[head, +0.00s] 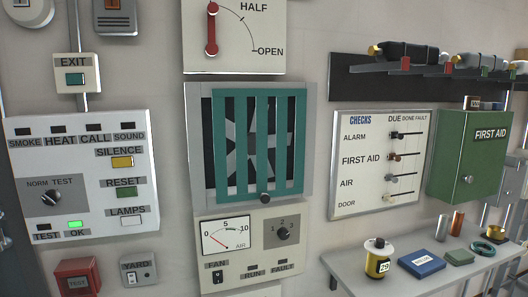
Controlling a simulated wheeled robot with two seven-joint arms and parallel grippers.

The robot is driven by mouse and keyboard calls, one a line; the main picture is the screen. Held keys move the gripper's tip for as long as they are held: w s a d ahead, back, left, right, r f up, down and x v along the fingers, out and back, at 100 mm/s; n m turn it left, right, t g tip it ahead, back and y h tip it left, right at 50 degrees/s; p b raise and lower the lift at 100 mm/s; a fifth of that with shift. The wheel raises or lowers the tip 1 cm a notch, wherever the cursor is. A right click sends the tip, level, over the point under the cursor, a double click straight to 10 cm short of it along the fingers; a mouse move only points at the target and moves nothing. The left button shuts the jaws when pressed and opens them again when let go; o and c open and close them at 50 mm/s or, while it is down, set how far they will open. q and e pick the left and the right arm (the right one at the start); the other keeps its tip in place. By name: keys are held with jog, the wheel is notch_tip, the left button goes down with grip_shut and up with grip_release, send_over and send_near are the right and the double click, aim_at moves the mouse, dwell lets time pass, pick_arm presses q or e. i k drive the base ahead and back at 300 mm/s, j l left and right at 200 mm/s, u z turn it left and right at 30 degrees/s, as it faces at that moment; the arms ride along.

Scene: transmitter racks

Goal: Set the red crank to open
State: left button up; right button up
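The red crank (211,30) is on a white panel (265,30) at the top of the head view, left of centre. It stands upright, with a round red hub at its lower end and a red knob at its upper end. A thin black arc curves from near its top down to the right. HALF is printed at the upper right of the arc and OPEN at its lower right end. The crank points up, away from OPEN. The panel's top is cut off by the picture edge. Neither of my grippers is in view.
Below is a teal slatted vent (259,145) with a dark knob. An alarm panel (80,175) is at left; a checks board (380,160) and green first aid cabinet (470,155) are at right. A shelf (350,275) holds small items. Nothing blocks the crank's front.

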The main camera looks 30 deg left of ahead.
aim_at(212, 48)
jog(key=u, duration=1.3)
